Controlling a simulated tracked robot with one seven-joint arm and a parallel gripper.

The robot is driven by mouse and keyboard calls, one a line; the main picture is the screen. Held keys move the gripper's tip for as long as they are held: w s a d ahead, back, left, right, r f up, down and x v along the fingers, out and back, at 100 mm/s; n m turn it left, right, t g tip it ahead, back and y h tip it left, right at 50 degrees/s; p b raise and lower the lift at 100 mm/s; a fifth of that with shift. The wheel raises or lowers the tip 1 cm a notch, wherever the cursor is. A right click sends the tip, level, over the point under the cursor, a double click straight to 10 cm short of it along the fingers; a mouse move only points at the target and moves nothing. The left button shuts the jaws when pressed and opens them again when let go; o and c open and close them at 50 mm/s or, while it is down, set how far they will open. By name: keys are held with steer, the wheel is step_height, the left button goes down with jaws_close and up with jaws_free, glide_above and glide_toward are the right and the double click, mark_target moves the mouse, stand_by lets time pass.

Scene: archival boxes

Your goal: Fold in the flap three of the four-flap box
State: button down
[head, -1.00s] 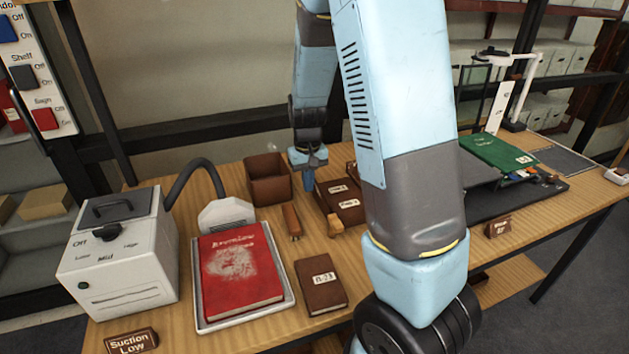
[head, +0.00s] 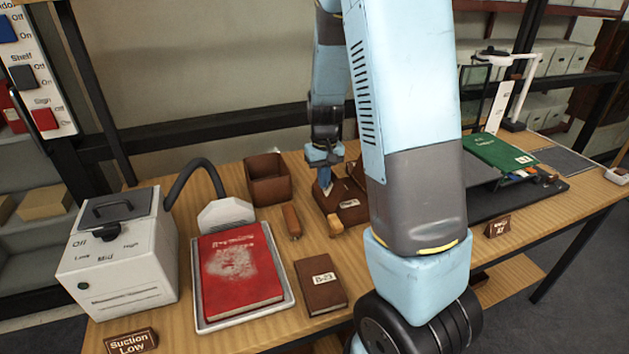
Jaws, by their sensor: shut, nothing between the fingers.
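The four-flap box (head: 352,213) is dark brown with small white labels and lies on the table behind my forearm, which hides its right part. A brown flap (head: 321,200) at its left side stands tilted up, and a small white label shows near its top. I cannot read which flap it is. Another labelled panel lies lower in front. My gripper (head: 325,178) is shut and empty, pointing down at the raised flap's upper edge. I cannot tell whether it touches the flap.
An open brown box (head: 268,182) stands left of the gripper. A wooden-handled tool (head: 292,221) and a small tan block (head: 335,225) lie in front. A red book (head: 238,268) in a tray, a brown book (head: 320,284) and a white suction unit (head: 118,255) fill the left.

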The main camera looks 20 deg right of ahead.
steer(key=a+r, duration=0.3)
steer(key=r, duration=0.7)
stand_by(0.3)
stand_by(0.4)
steer(key=s+a+r+t, duration=0.1)
steer(key=s+r+t, duration=0.1)
steer(key=s+r, duration=0.5)
steer(key=s+a+r+t, duration=0.1)
steer(key=s+r+t, duration=0.2)
steer(key=s+r, duration=0.5)
steer(key=s, duration=0.8)
steer(key=shift+t, duration=0.3)
steer(key=shift+s, duration=0.1)
stand_by(0.7)
